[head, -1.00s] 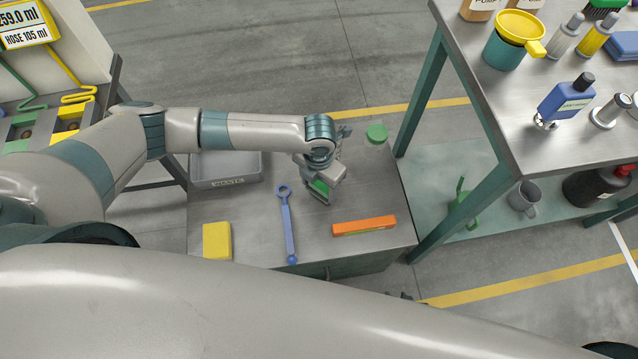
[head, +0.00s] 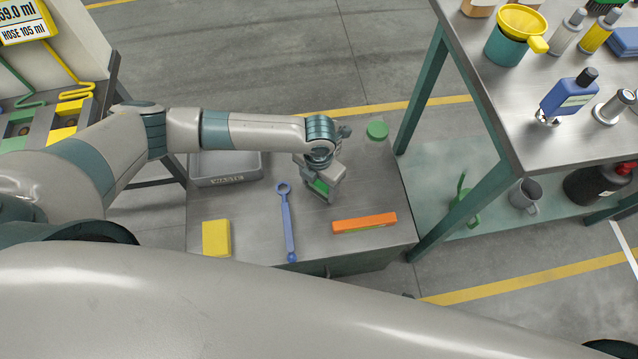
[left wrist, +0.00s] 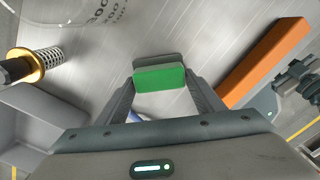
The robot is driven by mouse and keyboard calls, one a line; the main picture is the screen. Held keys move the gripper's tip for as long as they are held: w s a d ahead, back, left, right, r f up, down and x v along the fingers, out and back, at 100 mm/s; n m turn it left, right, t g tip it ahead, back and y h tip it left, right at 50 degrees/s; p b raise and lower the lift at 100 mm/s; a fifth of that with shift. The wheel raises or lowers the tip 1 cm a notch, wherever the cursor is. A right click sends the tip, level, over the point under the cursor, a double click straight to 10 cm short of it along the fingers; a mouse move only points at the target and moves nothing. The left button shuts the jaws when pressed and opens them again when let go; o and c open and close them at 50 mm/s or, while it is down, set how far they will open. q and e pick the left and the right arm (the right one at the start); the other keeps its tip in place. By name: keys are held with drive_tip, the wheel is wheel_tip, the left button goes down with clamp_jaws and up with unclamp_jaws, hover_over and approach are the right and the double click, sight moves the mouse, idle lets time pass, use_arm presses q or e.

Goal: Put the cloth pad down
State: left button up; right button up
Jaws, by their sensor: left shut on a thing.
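The cloth pad (head: 320,187) is green and shows as a small block held low over the metal cart top. In the left wrist view the pad (left wrist: 160,77) sits between the two fingertips, its green face towards the camera with a grey layer behind it. I cannot tell whether the pad touches the cart top. A dark device at the right edge of the left wrist view may be my right gripper (left wrist: 295,78); its jaws are unclear.
A workbench (head: 520,120) with bottles stands at right. Bare metal surrounds the pad.

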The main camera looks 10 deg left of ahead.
idle(0.4)
use_arm(q)
drive_tip(key=shift+f, duration=0.25)
drive_tip(key=o, duration=1)
drive_tip(key=shift+o, duration=0.2)
wheel_tip(320, 180, up, 18)
drive_tip(key=shift+f, duration=0.25)
drive_tip(key=shift+c, duration=0.4)
clamp_jaws()
